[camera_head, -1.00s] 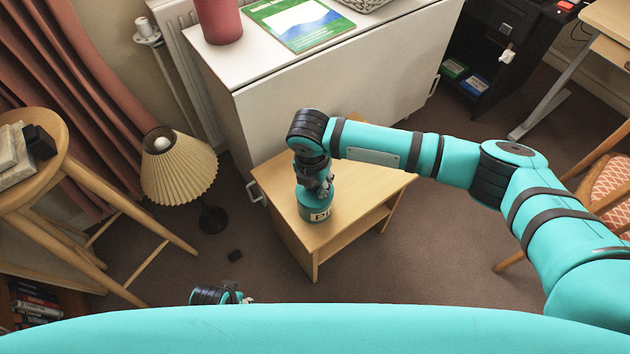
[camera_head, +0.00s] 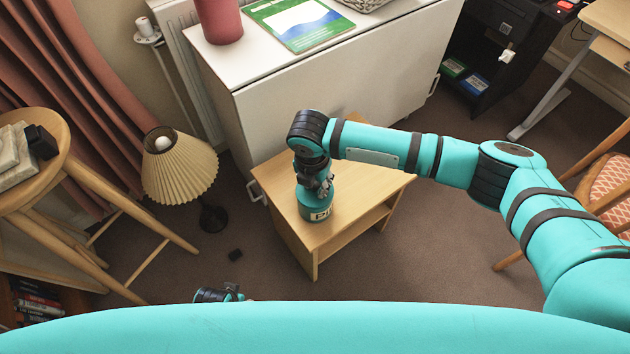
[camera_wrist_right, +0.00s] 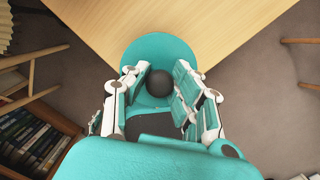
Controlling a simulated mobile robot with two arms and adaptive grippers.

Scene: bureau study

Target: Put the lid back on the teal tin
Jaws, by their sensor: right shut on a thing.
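The teal tin (camera_head: 316,211), with a pale lettered label, stands upright on the small wooden table, near its front left part. My right gripper (camera_head: 319,188) is directly above it, pointing down. In the right wrist view, the round teal lid (camera_wrist_right: 158,48) lies under the gripper, and its dark ball knob (camera_wrist_right: 159,83) is between the fingers of my right gripper (camera_wrist_right: 160,90), which is shut on it. The lid is at the top of the tin; whether it is fully seated is hidden by the gripper. My left gripper (camera_head: 232,292) shows only partly at the bottom edge.
The small wooden table (camera_head: 352,215) has bare top behind the tin. A white cabinet (camera_head: 330,90) stands behind it. A pleated lamp (camera_head: 180,172) and a wooden stool (camera_head: 62,135) are to the left.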

